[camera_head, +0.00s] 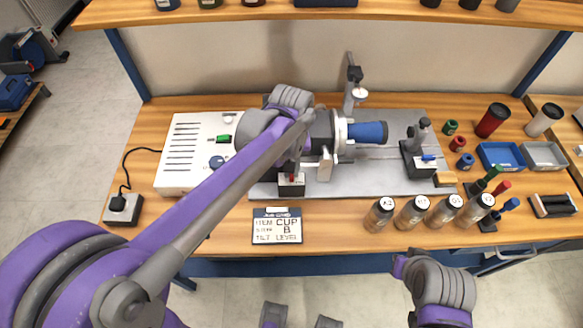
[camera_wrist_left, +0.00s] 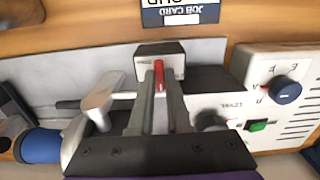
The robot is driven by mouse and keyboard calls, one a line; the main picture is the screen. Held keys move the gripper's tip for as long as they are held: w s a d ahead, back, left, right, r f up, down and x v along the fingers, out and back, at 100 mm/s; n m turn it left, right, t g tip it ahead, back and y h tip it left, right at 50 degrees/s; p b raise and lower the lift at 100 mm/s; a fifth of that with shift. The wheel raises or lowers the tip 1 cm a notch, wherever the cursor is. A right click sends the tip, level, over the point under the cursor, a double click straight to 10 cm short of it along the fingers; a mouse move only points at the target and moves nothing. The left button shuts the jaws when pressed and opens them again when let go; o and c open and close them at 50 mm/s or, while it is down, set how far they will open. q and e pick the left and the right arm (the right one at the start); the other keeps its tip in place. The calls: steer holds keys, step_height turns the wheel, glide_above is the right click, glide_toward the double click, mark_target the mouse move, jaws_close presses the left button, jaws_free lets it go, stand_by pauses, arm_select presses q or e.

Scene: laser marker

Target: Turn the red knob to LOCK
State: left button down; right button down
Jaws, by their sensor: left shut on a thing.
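The red knob (camera_wrist_left: 159,73) is a slim red handle on the face of a small dark-and-white box (camera_wrist_left: 172,50). In the head view the red knob (camera_head: 292,179) shows just below my left gripper, on the box at the bench fixture's front edge. My left gripper (camera_wrist_left: 160,88) has its two grey fingers shut on the knob, one on each side. In the head view my left arm hides much of the left gripper. The lettering on the box is too small to read.
The cylinder fixture holds a blue cup (camera_head: 368,132) just behind and right of the knob. A white control unit (camera_head: 190,165) stands left. A job card (camera_head: 277,226) lies in front. Several jars (camera_head: 412,212) stand to the right. A pale lever (camera_wrist_left: 100,98) is close beside my fingers.

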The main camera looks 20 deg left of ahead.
arm_select(q)
steer(key=c, duration=1.2)
jaws_free()
steer(key=shift+o, duration=0.2)
steer(key=shift+r, duration=0.15)
step_height(320, 180, up, 11)
steer(key=shift+f+p, duration=0.2)
steer(key=shift+p, duration=0.2)
arm_select(e)
steer(key=shift+w+r, duration=0.1)
steer(key=shift+r, duration=0.4)
